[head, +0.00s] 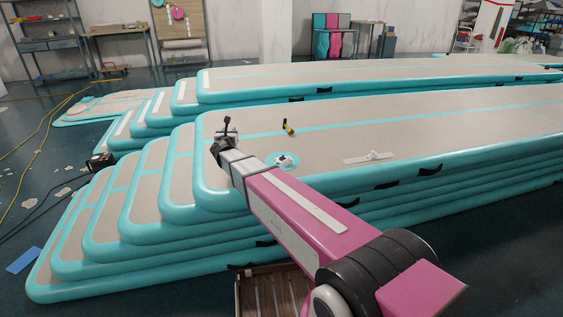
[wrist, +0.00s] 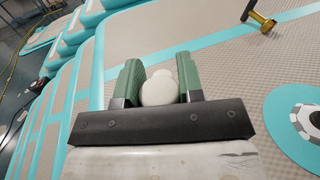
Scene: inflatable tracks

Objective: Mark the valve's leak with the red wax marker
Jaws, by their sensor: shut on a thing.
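My gripper (head: 227,125) is above the near left end of the top track in the head view. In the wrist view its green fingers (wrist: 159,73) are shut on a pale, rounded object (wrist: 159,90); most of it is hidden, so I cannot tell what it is. The valve (head: 285,160), white and dark, sits on a turquoise disc in the track, to the right of and below my gripper in the head view. The valve (wrist: 311,119) is at the right edge of the wrist view, apart from the gripper. I make out no red marker and no visible leak.
A brass-and-black tool (head: 288,127) lies on the track beyond the valve; it also shows in the wrist view (wrist: 260,18). A small white piece on a pale strip (head: 371,156) lies to the right. Open track surface surrounds them. Stepped track ends are at left.

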